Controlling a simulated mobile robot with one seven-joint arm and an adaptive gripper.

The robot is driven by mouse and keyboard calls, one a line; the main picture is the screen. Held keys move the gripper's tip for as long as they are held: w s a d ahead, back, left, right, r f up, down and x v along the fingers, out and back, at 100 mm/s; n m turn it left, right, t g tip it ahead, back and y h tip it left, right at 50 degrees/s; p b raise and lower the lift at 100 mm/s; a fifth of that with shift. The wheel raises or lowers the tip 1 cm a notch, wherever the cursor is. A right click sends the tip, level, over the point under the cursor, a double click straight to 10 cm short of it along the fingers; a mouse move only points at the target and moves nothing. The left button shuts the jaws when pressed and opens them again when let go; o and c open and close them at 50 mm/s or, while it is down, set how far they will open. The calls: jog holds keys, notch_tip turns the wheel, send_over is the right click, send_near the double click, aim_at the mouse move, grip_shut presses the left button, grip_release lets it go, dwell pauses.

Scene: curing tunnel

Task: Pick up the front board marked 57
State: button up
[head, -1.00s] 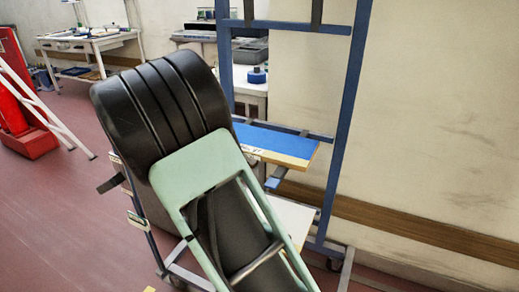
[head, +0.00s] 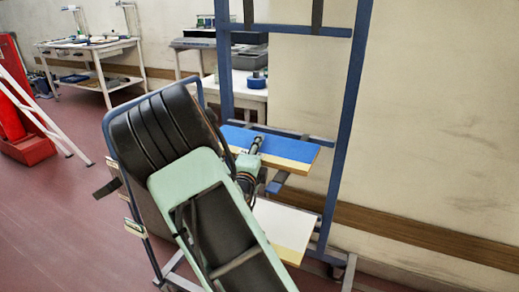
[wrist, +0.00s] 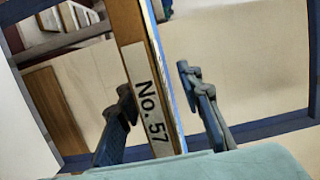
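The board marked No. 57 (wrist: 152,95) stands edge-on in the wrist view, with a tan edge, a white label and a thin blue side. In the head view, a blue-topped board with a tan front edge (head: 292,148) lies on the rack; my gripper (head: 256,146) is at its front left part. In the wrist view, my gripper (wrist: 160,104) is open, with one finger on each side of the board's edge. The left finger is close to the label side; a clear gap shows at the right finger. My arm hides the board's left end in the head view.
The blue rack frame (head: 350,95) rises around the board. A pale board (head: 283,228) lies on a lower level. A wall (head: 440,120) stands behind and right. Work tables (head: 95,45) are at the back; open red floor is at left.

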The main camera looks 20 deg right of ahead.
jog(key=shift+w+d, duration=0.15)
jog(key=shift+w, duration=0.1)
jog(key=shift+c, duration=0.6)
grip_shut()
jog(key=shift+r, duration=0.2)
